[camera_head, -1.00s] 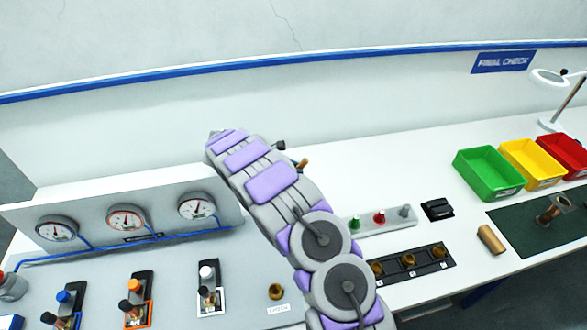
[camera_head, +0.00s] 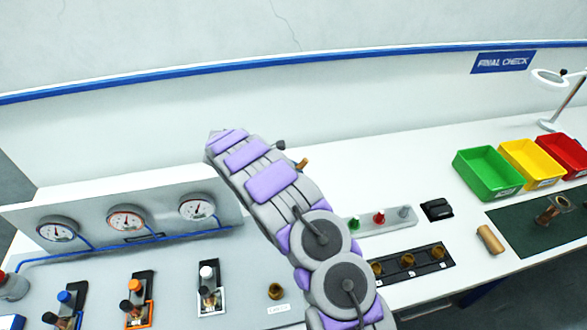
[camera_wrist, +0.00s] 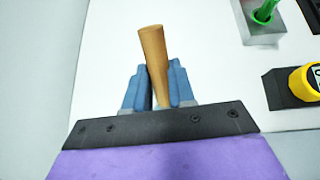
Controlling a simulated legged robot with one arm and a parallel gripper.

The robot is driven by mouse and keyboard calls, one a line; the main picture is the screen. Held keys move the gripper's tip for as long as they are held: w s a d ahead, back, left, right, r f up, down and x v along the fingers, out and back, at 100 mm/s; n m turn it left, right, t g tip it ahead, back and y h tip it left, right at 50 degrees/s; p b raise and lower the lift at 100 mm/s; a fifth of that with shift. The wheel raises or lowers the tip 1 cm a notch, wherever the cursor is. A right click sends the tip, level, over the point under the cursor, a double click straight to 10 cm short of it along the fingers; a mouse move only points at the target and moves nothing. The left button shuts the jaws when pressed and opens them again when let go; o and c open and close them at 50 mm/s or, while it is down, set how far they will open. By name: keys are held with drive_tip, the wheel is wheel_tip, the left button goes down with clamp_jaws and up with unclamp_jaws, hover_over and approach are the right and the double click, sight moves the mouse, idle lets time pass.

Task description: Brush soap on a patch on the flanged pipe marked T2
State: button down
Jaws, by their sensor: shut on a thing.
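My gripper (camera_wrist: 160,88) is shut on a tan, tapered wooden handle (camera_wrist: 153,52), which stands up between its two blue-grey fingers in the wrist view. No bristles show there. In the head view my arm hides most of the gripper, and a small brown tip (camera_head: 302,163) shows just past it. A brass flanged pipe piece (camera_head: 546,214) sits on the dark green mat (camera_head: 517,238) at the right. Several brass fittings stand in a black rack (camera_head: 423,264). I cannot read a T2 mark on any of them. No soap or soap patch can be made out.
Green (camera_head: 488,174), yellow (camera_head: 531,163) and red (camera_head: 567,153) bins stand at the back right, near a white ring-lamp stand (camera_head: 548,125). A tan cylinder (camera_head: 490,239) lies on the white bench. A gauge panel (camera_head: 171,224) stands at the left. Bench behind my arm is clear.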

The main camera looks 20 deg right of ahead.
drive_tip(key=shift+r+p, duration=1.95)
drive_tip(key=shift+r, duration=1.35)
drive_tip(key=shift+w+r, duration=0.15)
drive_tip(key=shift+w, duration=0.05)
drive_tip(key=w+a+r+n+t+y+b, duration=0.2)
drive_tip(key=w+a+r+n+t+b, duration=0.25)
drive_tip(key=a+r+n+t, duration=0.35)
drive_tip(key=s+a+r+n+t+y+b, duration=0.4)
drive_tip(key=s+a+n+y, duration=0.2)
drive_tip(key=s+a+n, duration=0.1)
drive_tip(key=shift+s+a+r+n+b, duration=0.3)
drive_tip(key=shift+s+a+r+n, duration=0.1)
drive_tip(key=shift+a, duration=0.3)
